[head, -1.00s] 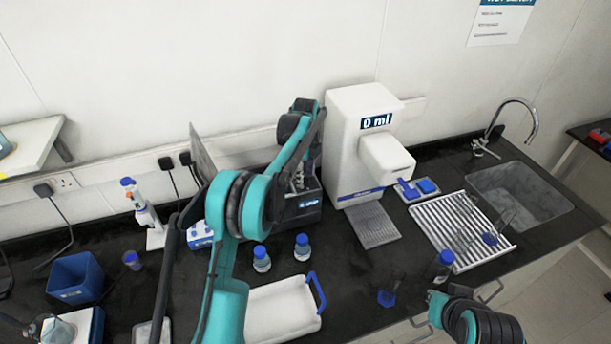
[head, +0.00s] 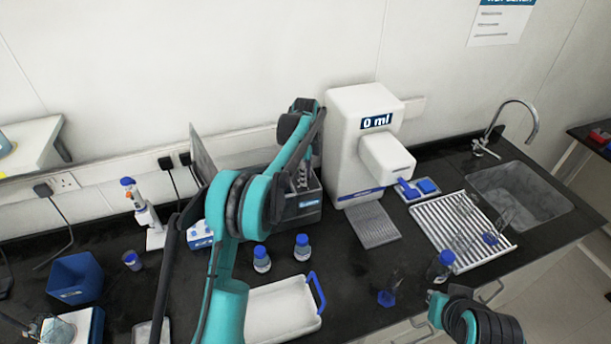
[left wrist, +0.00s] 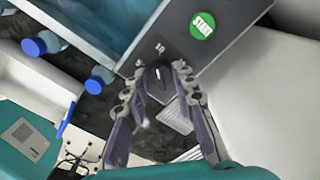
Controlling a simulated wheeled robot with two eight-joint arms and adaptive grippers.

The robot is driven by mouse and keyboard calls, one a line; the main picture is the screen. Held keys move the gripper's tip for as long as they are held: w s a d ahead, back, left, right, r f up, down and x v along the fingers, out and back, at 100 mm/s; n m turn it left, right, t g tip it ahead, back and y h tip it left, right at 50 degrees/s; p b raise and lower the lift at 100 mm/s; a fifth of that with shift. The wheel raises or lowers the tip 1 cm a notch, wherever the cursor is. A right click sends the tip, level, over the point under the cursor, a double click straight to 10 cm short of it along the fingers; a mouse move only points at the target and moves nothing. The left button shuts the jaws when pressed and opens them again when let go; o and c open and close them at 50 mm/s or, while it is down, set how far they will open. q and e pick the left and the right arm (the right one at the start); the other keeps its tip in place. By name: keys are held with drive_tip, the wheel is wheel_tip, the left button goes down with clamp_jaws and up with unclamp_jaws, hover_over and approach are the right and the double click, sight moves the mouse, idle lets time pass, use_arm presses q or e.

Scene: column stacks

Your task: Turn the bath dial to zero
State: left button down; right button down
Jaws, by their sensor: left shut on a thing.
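The bath (head: 312,216) is a dark grey box with a small label, standing left of the white dispenser. My left gripper (head: 302,184) is at the bath, partly hidden behind my own arm. In the left wrist view, the bath's grey front panel (left wrist: 232,42) carries a round green START button (left wrist: 202,26) and a small black dial (left wrist: 159,82) with a pale mark. My left gripper (left wrist: 160,88) is shut on the dial, one finger on each side.
The white dispenser (head: 350,150) reading 0 ml stands close right of the bath. Two blue-capped bottles (head: 302,247) and a white tray (head: 270,312) with a blue handle are in front. A drying rack (head: 452,225) and sink (head: 520,190) lie to the right.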

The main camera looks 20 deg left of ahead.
use_arm(q)
drive_tip(key=n, duration=1.2)
drive_tip(key=shift+n+b, duration=0.3)
drive_tip(key=shift+n, duration=0.1)
drive_tip(key=n, duration=1.2)
drive_tip(key=shift+n, duration=0.3)
drive_tip(key=c, duration=1.2)
unclamp_jaws()
